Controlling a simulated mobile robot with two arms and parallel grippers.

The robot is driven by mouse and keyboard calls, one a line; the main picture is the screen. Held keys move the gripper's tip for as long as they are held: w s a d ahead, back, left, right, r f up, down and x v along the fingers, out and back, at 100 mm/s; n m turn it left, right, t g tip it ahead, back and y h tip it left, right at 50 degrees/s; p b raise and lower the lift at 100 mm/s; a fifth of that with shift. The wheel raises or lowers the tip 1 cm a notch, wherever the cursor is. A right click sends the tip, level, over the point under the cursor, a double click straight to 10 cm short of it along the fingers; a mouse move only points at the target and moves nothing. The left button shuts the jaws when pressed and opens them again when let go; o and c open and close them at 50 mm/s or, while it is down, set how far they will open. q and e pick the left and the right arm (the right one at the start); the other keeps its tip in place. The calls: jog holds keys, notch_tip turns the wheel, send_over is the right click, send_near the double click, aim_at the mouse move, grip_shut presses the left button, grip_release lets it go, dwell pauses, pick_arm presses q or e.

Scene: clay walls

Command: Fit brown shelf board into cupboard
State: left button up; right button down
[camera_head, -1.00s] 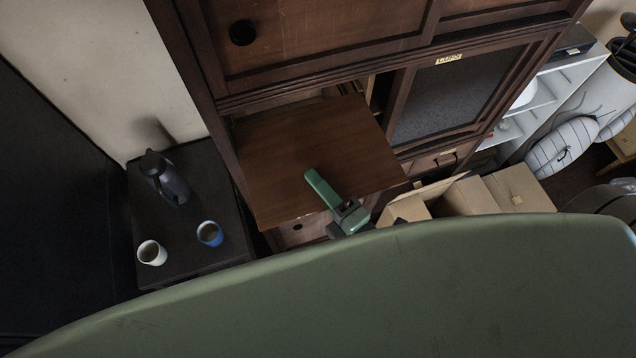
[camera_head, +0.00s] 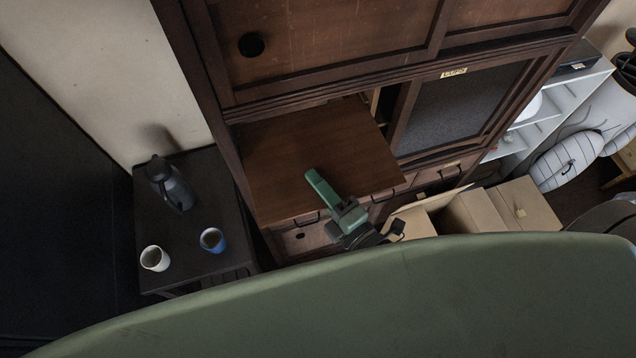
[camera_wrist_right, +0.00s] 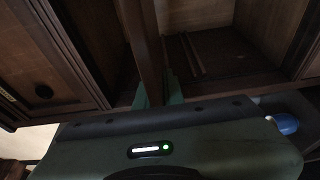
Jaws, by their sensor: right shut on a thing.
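The brown shelf board (camera_head: 315,150) lies roughly flat at the left opening of the dark wooden cupboard (camera_head: 330,48). Its far edge is at or inside the opening, and its near part sticks out in front. My right gripper (camera_head: 322,188) is shut on the board's near edge, with one green finger on top. In the right wrist view the board (camera_wrist_right: 141,38) shows nearly edge-on between the fingers (camera_wrist_right: 156,88), beside the cupboard's open compartment (camera_wrist_right: 215,50). How the far edge sits inside is hidden. My left gripper is not in view.
A dark side table (camera_head: 205,255) at the left holds a dark jug (camera_head: 172,184), a white cup (camera_head: 154,258) and a blue cup (camera_head: 212,240). Open cardboard boxes (camera_head: 500,208) stand at the right, close to my right arm. A white shelf unit (camera_head: 550,105) stands farther right.

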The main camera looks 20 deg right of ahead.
aim_at(303, 145)
jog(key=shift+w+a+r, duration=0.1)
jog(key=shift+w, duration=2.35)
jog(key=shift+w+a, duration=0.1)
jog(key=shift+w, duration=2.3)
jog(key=shift+w+a+b, duration=0.2)
jog(key=shift+w+b, duration=0.3)
jog(key=shift+w, duration=4.7)
